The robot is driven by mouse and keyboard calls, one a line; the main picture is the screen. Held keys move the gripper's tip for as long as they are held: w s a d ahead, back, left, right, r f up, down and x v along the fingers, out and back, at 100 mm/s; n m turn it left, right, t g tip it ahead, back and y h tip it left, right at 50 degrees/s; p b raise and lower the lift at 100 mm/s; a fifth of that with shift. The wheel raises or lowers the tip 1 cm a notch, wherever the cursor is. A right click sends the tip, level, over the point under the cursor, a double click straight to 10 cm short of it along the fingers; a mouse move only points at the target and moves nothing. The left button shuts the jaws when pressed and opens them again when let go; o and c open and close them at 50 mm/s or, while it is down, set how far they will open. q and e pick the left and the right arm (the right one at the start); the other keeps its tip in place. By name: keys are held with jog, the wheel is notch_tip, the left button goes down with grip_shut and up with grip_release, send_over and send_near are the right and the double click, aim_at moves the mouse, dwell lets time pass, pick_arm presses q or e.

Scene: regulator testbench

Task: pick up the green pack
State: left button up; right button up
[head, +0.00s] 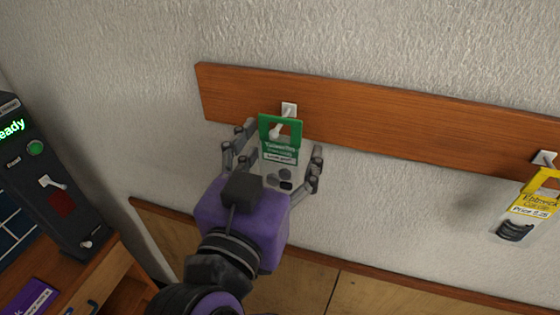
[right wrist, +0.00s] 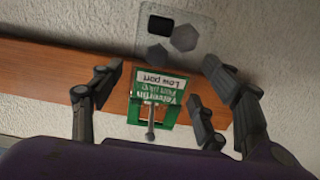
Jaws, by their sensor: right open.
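The green pack (head: 281,146) hangs by its header from a white hook (head: 289,109) on the wooden wall board. Its lower part is clear and holds dark pieces. My right gripper (head: 271,160) is open, with fingers on both sides of the pack; I see no finger touching it. In the right wrist view the green pack (right wrist: 152,100) shows upside down between the open fingers of the right gripper (right wrist: 165,95), with the hook's rod in front of it. My left gripper is not in view.
A yellow pack (head: 537,204) hangs from another hook (head: 544,158) at the far right of the board (head: 400,122). A dark control box (head: 50,180) with a green button and switches stands at the left. The wall between the packs is clear.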

jog(key=shift+c, duration=1.6)
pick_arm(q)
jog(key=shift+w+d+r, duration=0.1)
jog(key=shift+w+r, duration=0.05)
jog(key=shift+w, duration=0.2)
pick_arm(e)
jog(key=c, duration=1)
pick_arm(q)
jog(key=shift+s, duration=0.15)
pick_arm(e)
jog(key=shift+o, duration=0.2)
jog(key=shift+r, duration=0.1)
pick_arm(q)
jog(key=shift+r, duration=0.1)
pick_arm(e)
jog(key=shift+r, duration=0.1)
